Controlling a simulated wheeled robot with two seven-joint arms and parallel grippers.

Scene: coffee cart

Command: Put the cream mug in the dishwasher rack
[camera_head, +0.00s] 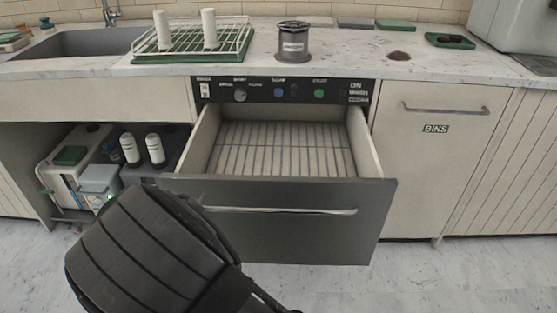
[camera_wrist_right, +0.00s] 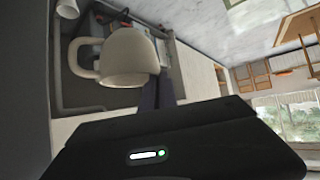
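The cream mug (camera_wrist_right: 128,57) shows close up in the right wrist view, with its handle to the left. The dark fingers of my right gripper (camera_wrist_right: 160,92) reach its edge and appear shut on it; the exact contact is partly hidden. The mug is not visible in the head view, where a black arm part of mine fills the lower left. The dishwasher drawer (camera_head: 290,225) is pulled out, and its wire rack (camera_head: 283,150) looks empty. My left gripper is not in view.
A green drying rack (camera_head: 190,45) with two white upright items and a grey canister (camera_head: 293,45) stand on the counter. Left of the drawer, an open bay holds crates and white bottles (camera_head: 155,149). A closed bins door (camera_head: 435,160) is on the right.

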